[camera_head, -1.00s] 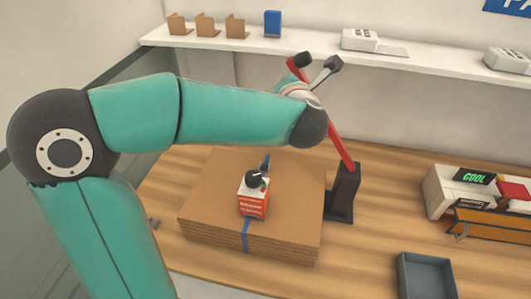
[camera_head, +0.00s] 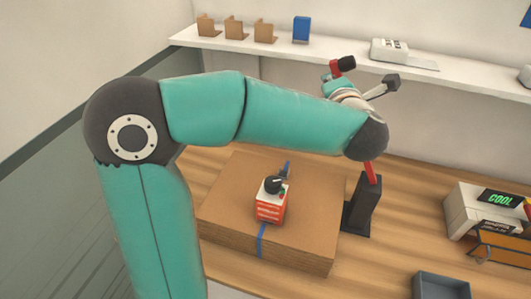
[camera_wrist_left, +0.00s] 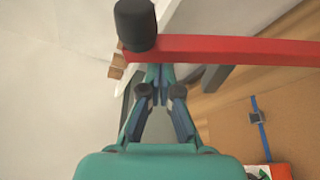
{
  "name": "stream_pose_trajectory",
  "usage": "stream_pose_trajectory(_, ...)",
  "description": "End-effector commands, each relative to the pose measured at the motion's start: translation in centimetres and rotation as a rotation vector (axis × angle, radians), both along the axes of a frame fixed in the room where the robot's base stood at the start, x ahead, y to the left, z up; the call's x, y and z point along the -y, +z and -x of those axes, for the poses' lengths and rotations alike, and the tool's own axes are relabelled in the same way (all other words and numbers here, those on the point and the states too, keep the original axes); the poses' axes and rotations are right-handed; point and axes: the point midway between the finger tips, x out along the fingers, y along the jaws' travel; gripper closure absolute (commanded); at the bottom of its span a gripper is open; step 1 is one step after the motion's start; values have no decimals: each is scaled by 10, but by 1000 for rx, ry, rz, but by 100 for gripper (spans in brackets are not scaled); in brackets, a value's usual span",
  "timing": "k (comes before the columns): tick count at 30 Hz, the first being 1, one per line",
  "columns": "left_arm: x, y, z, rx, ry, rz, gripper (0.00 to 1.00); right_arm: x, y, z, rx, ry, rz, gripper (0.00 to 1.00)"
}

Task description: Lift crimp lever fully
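The crimp lever is a long red bar with a black knob (camera_head: 345,63). It rises steeply from a dark post (camera_head: 362,208) on the table. My wrist hides its middle. In the left wrist view the lever (camera_wrist_left: 225,49) crosses above my fingers, its black knob (camera_wrist_left: 135,25) at the left. My left gripper (camera_head: 333,82) is mostly hidden behind the wrist, near the knob end. In the left wrist view its fingertips (camera_wrist_left: 160,72) are together, at the bar's lower edge. I cannot tell whether they touch it. My right gripper is out of view.
A red-and-white box with a dark top (camera_head: 271,208) stands on a cardboard stack (camera_head: 315,215) left of the post. A grey tray (camera_head: 440,286) is at front right, and a machine (camera_head: 470,212) at right. A wall shelf (camera_head: 355,65) runs behind the lever.

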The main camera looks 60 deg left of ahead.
Motion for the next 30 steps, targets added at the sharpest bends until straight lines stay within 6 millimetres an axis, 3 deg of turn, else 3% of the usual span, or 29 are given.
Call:
stream_pose_trajectory(5,-2,-3,-2,10,-26,-7,100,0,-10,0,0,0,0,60)
stream_pose_trajectory(13,-28,-26,12,6,-18,4,100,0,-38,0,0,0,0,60)
stream_pose_trajectory(30,74,-3,77,6,-27,6,100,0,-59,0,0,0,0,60)
